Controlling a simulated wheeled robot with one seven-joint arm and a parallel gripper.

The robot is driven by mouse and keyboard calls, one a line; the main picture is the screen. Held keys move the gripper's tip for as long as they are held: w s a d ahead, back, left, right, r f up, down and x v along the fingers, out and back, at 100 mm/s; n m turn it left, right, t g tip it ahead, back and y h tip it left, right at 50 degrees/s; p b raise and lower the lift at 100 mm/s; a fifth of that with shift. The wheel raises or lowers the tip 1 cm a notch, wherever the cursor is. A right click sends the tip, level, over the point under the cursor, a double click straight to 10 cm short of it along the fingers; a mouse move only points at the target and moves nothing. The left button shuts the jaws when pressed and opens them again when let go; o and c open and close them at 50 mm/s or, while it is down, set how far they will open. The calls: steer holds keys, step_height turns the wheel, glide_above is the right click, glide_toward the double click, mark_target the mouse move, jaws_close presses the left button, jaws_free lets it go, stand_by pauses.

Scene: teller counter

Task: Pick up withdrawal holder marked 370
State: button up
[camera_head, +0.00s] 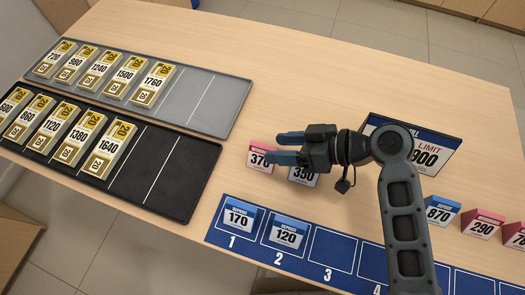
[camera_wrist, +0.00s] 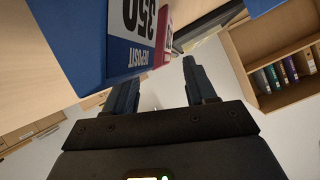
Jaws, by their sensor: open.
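The withdrawal holder marked 370 (camera_head: 259,158) is a small pink-topped block with a white number face, standing on the counter near the middle of the head view. My gripper (camera_head: 278,148) is open, its two blue fingers pointing left over the holder's right part and hiding some of it. I cannot tell its exact height above the holder. In the wrist view my gripper (camera_wrist: 160,88) shows nothing between its fingers. A red holder edge (camera_wrist: 165,30), probably the 370 one, shows beyond the 350 holder there.
The blue deposit holder marked 350 (camera_head: 303,176) stands just right of 370, close to my gripper; it looms large in the wrist view (camera_wrist: 75,35). A limit sign (camera_head: 436,160) stands to the right. A blue numbered mat (camera_head: 335,245) lies in front. Grey (camera_head: 215,100) and black (camera_head: 190,175) trays lie left.

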mark_target(262, 158)
steer(key=shift+x, duration=1.2)
steer(key=shift+c, duration=0.5)
jaws_close()
